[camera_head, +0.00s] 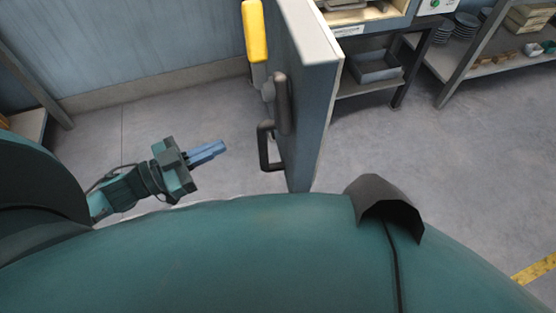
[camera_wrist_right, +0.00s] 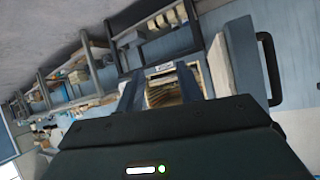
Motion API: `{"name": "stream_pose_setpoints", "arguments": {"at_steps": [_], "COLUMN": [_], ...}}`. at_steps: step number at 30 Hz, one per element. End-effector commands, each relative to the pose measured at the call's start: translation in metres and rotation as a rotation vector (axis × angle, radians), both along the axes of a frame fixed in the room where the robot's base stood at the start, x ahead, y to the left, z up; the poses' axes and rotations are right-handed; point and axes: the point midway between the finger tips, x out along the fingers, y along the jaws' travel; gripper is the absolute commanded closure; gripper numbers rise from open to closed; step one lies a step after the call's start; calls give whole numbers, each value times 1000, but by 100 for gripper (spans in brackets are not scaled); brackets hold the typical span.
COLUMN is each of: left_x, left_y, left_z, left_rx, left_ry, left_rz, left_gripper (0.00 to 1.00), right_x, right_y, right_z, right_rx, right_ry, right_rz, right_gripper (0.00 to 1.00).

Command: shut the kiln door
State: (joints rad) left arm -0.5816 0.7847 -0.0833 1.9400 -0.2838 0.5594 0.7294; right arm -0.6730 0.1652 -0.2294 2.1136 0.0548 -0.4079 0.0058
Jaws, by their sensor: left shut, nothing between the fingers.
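The kiln door (camera_head: 308,90) stands open in the head view, seen nearly edge-on, its outer face with a dark handle (camera_head: 266,148) turned left. The kiln (camera_head: 378,18) shows only partly at the top. My left gripper (camera_head: 222,147) is shut and empty, left of the handle and apart from it. In the right wrist view the kiln opening (camera_wrist_right: 170,88) shows between the fingers of my right gripper (camera_wrist_right: 158,86), which is open. The door (camera_wrist_right: 243,58) and its handle (camera_wrist_right: 270,65) are to the right there. My right gripper is not seen in the head view.
A yellow part (camera_head: 255,30) sticks out beside the door's upper left. A grey tray (camera_head: 375,67) lies on the shelf under the kiln. A rack (camera_head: 470,62) with plates and blocks stands at the right. The floor left of the door is clear.

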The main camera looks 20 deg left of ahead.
Motion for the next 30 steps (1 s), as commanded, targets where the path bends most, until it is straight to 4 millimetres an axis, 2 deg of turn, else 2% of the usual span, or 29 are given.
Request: {"name": "stream_pose_setpoints", "arguments": {"at_steps": [1, 4, 8, 11, 14, 24, 30], "left_x": [-5, -15, -22, -21, -14, 19, 34], "left_y": [3, 5, 6, 1, -11, -72, -102], "left_z": [-10, -7, -4, -2, -1, 1, 0], "left_rx": [-5, -27, -39, -42, -46, -47, -47], "left_ry": [10, 48, 84, 87, 85, 83, 87], "left_rz": [-90, -226, -310, -323, -321, -319, -317], "left_gripper": [100, 100, 100, 100, 100, 100, 100], "right_x": [0, 0, 0, 0, 0, 1, 0], "right_y": [5, 12, 16, 17, 17, 16, 16], "right_z": [-12, -12, -9, -8, -8, -6, -3], "right_rx": [14, 35, 47, 51, 51, 51, 45], "right_ry": [-12, -28, -40, -41, -41, -42, -42], "right_rz": [10, 22, 30, 30, 30, 29, 30], "right_gripper": [64, 64, 64, 64, 64, 64, 64]}}
